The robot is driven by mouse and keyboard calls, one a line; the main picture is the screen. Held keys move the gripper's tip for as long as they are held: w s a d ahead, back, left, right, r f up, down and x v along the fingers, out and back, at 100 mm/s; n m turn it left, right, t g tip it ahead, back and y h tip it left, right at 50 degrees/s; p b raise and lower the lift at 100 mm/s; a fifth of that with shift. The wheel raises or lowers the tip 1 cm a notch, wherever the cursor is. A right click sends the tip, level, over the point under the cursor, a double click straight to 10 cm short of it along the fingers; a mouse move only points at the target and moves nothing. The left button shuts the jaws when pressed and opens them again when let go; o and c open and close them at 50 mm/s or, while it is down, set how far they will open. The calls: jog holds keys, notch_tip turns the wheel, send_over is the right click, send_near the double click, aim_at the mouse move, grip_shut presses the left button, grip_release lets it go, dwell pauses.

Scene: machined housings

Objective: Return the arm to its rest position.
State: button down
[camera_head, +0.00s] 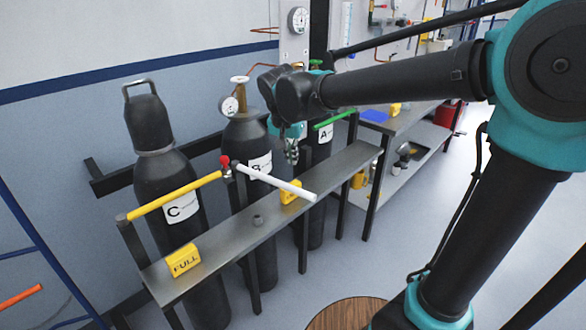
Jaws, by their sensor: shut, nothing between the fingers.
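My arm, black with teal joints, reaches in from the right and stretches left across the upper middle of the camera_head view. My gripper (291,153) hangs down at its far end, above the grey metal shelf (225,236) and in front of the gas cylinders B and A. The gripper is small in the picture; it is shut and empty. It appears just above the yellow block (291,191) on the shelf; I cannot tell the exact gap.
Cylinders C (172,188) and B (246,140) stand behind the shelf, with A (322,148) farther right. A yellow bar (174,196), a white bar (277,182) and a green bar (334,119) cross there. A yellow FULL block (183,260) lies on the shelf.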

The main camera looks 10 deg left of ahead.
jog(key=v, duration=0.5)
jog(key=s+d+f+n, duration=0.1)
jog(key=s+d+f, duration=0.1)
jog(key=d+f, duration=1.2)
jog(key=s+d+f+n, duration=0.1)
jog(key=s+d+f, duration=0.3)
jog(key=d, duration=0.3)
jog(key=s+d+f+y, duration=0.1)
jog(key=s+d+f, duration=0.4)
jog(key=s+d, duration=0.1)
jog(key=shift+s+d+f+n, duration=0.25)
jog(key=shift+s+d+n, duration=0.15)
jog(key=shift+s, duration=0.25)
jog(key=shift+a, duration=0.2)
